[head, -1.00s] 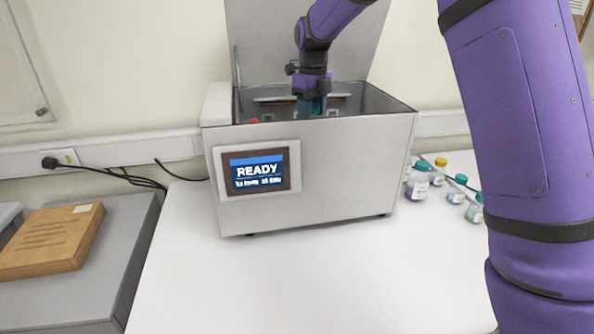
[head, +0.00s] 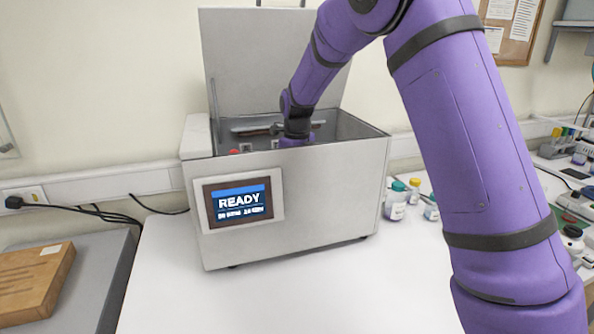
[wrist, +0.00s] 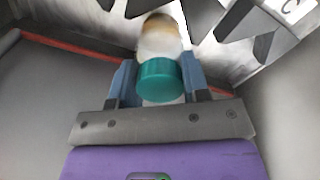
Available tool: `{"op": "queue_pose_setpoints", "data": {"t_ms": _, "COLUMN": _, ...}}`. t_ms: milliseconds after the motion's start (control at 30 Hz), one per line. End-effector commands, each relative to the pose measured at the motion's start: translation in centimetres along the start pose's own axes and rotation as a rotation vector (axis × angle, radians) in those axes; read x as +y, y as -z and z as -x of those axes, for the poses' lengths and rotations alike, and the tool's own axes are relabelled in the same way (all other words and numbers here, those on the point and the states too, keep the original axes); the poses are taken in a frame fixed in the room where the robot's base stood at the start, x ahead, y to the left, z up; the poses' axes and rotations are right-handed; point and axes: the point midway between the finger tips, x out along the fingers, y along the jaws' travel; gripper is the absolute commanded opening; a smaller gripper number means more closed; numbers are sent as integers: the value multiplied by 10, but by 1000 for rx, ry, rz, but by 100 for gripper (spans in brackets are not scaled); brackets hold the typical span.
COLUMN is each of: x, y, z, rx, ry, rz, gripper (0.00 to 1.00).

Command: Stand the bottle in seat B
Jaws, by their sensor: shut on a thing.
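My gripper (wrist: 160,84) is shut on the bottle (wrist: 160,42), which has a teal cap (wrist: 160,80) and a pale body with a brownish end. The blue fingers sit on both sides of the cap. The gripper and bottle are down inside the open metal machine (head: 300,190); its front wall hides them in the head view, where only my purple wrist shows above the rim. Dark pointed metal parts and a plate marked C (wrist: 291,5) lie beyond the bottle in the wrist view. I cannot make out seat B or whether the bottle touches a seat.
The machine's lid (head: 265,60) stands open behind, and its screen (head: 238,203) reads READY. Several capped bottles (head: 397,200) stand on the white table right of the machine. A wooden block (head: 35,275) lies at the left. The table front is clear.

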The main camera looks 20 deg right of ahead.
Motion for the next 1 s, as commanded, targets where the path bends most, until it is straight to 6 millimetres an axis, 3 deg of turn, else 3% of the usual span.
{"op": "queue_pose_setpoints", "data": {"t_ms": 433, "x": 0, "y": 0, "z": -10, "rx": -1, "ry": 0, "rz": 0, "gripper": 13}}
{"op": "queue_pose_setpoints", "data": {"t_ms": 467, "x": 0, "y": 0, "z": -9, "rx": -1, "ry": 0, "rz": 0, "gripper": 50}}
{"op": "queue_pose_setpoints", "data": {"t_ms": 533, "x": 0, "y": 0, "z": -9, "rx": -1, "ry": 0, "rz": 0, "gripper": 66}}
{"op": "queue_pose_setpoints", "data": {"t_ms": 833, "x": 0, "y": 0, "z": -8, "rx": -1, "ry": 0, "rz": 0, "gripper": 68}}
{"op": "queue_pose_setpoints", "data": {"t_ms": 1000, "x": 0, "y": -1, "z": 6, "rx": -4, "ry": 2, "rz": 0, "gripper": 68}}
